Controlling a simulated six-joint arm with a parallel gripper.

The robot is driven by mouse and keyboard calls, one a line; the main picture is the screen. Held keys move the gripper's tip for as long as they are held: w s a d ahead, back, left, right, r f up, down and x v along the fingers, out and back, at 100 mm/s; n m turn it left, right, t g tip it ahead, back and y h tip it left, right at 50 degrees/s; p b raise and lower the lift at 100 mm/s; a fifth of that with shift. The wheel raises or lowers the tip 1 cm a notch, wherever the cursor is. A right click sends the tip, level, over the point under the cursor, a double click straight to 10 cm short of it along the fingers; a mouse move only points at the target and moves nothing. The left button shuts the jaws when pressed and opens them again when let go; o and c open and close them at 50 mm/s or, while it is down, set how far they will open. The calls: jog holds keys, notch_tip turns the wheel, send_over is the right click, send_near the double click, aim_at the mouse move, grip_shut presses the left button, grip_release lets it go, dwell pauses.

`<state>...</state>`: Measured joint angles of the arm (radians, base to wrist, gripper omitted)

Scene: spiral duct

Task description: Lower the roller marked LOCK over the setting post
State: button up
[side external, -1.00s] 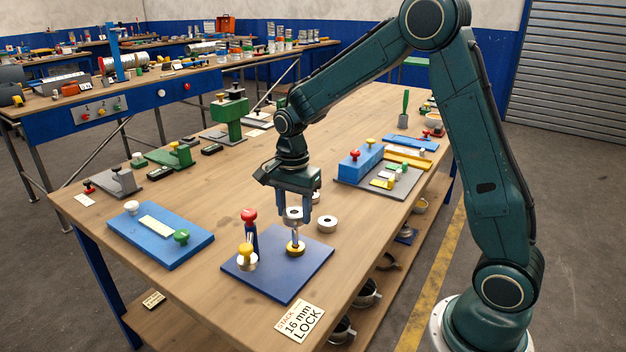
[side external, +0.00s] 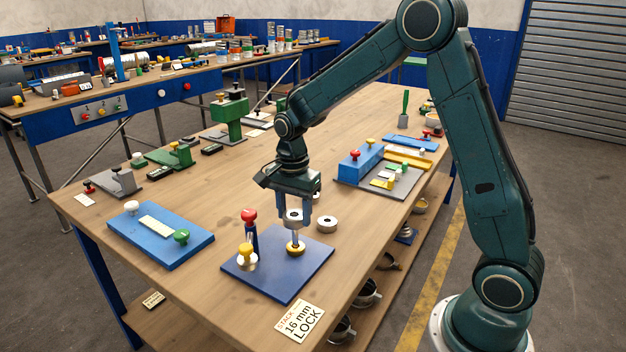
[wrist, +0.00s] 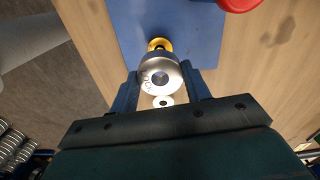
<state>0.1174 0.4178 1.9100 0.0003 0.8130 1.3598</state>
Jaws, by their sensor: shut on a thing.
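My gripper (side external: 296,213) is shut on a silver roller (side external: 293,217), which it holds upright above the blue plate (side external: 311,267). In the wrist view, the roller (wrist: 160,78) sits between my gripper's two fingers (wrist: 163,90) with dark lettering on its face, apparently LOCK. The setting post (side external: 295,237) stands under the roller, with a yellow collar (side external: 295,249) at its foot. The collar also shows past the roller in the wrist view (wrist: 158,43). The post's top is hidden by the roller, and I cannot tell whether it is inside the bore.
A red-knobbed blue post (side external: 250,216) and a yellow-knobbed part (side external: 246,256) stand at the plate's left. A card reading STACK 16 mm LOCK (side external: 300,321) lies at the front edge.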

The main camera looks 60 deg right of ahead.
jog(key=shift+f, duration=1.35)
dwell(1.6)
jog(key=o, duration=1.8)
jog(key=shift+r, duration=0.1)
jog(key=shift+r, duration=3.95)
